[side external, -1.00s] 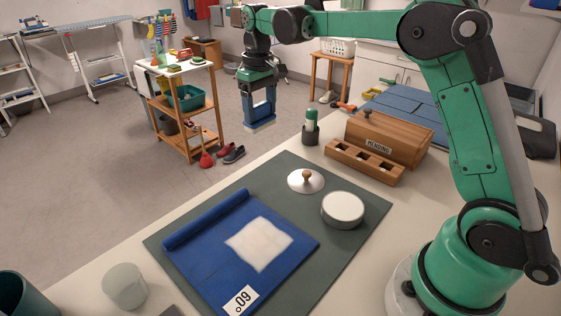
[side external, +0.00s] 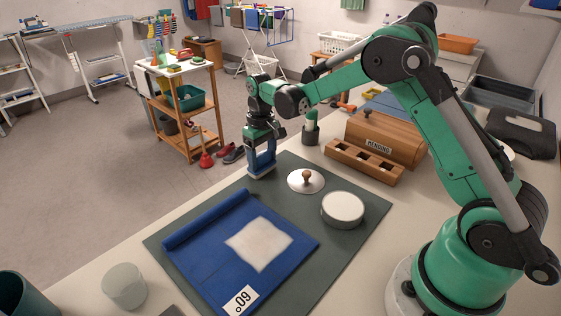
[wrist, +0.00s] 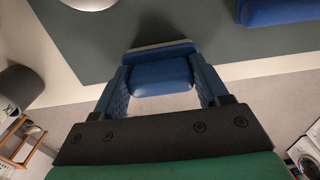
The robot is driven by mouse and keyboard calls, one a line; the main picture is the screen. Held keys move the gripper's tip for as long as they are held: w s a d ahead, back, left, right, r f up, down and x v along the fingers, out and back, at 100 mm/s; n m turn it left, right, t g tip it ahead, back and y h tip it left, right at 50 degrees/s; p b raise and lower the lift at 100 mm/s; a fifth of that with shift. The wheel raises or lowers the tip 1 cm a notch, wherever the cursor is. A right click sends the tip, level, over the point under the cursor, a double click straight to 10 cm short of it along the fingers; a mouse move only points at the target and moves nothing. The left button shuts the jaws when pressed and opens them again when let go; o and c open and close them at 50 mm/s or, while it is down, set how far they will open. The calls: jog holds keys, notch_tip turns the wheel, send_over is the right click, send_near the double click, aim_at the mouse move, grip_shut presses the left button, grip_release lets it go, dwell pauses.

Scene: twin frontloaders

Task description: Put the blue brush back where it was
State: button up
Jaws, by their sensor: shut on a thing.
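My gripper (side external: 262,162) is shut on the blue brush (wrist: 162,76), which sits between its two blue fingers in the wrist view. In the side view the brush (side external: 262,170) is low at the far corner of the dark green mat (side external: 340,262). I cannot tell whether it touches the mat.
A round lid with a wooden knob (side external: 306,181) and a round white-topped tin (side external: 343,208) stand right of the cloth. Behind are a wooden MENDING box (side external: 385,138), a slotted wooden block (side external: 365,162) and a dark cup (side external: 310,134). A frosted jar (side external: 124,286) stands front left.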

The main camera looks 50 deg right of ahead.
aim_at(263, 153)
jog(key=shift+f, duration=0.1)
jog(key=o, duration=1.5)
notch_tip(263, 153, up, 12)
jog(key=s+a+t, duration=0.2)
jog(key=s, duration=0.3)
jog(key=s+a+t, duration=0.2)
jog(key=s, duration=0.3)
jog(key=s+a+t, duration=0.2)
jog(key=s+t, duration=0.1)
jog(key=s, duration=0.3)
jog(key=shift+a+f, duration=0.15)
jog(key=shift+f, duration=0.1)
